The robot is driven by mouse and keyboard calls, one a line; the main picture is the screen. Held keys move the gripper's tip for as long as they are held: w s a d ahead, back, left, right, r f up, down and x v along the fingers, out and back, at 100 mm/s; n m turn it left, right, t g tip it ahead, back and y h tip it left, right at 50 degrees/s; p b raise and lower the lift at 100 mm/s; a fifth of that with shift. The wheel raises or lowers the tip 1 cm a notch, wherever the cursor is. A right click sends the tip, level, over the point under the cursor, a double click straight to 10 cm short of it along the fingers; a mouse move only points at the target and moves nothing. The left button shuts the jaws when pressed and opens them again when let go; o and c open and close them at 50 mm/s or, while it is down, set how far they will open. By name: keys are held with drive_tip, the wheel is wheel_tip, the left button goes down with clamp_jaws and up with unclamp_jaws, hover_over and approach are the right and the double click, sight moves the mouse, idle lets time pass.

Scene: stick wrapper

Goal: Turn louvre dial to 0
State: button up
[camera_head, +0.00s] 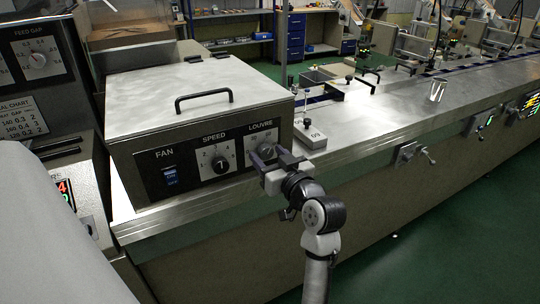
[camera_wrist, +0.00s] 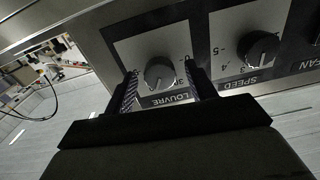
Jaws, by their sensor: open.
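The louvre dial (camera_wrist: 159,72) is a dark round knob on a light square plate, with the word LOUVRE beside it. In the head view the louvre dial (camera_head: 266,150) is at the right end of the control box's front panel, partly behind my gripper. My gripper (camera_head: 269,160) is in front of it. In the wrist view my gripper (camera_wrist: 160,85) is open, with one finger on each side of the dial and gaps showing between. I cannot tell whether the fingertips reach the dial's depth. The dial's pointer and most of its scale numbers are too dark or hidden to read.
The speed dial (camera_head: 220,164) and the blue fan switch (camera_head: 170,176) are left of the louvre dial on the same panel. The metal control box (camera_head: 190,90) has a black handle on top. A small block (camera_head: 310,135) stands close to its right. Open floor lies in front.

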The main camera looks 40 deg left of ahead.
drive_tip(key=shift+c, duration=0.2)
drive_tip(key=c, duration=1)
drive_tip(key=shift+o, duration=0.2)
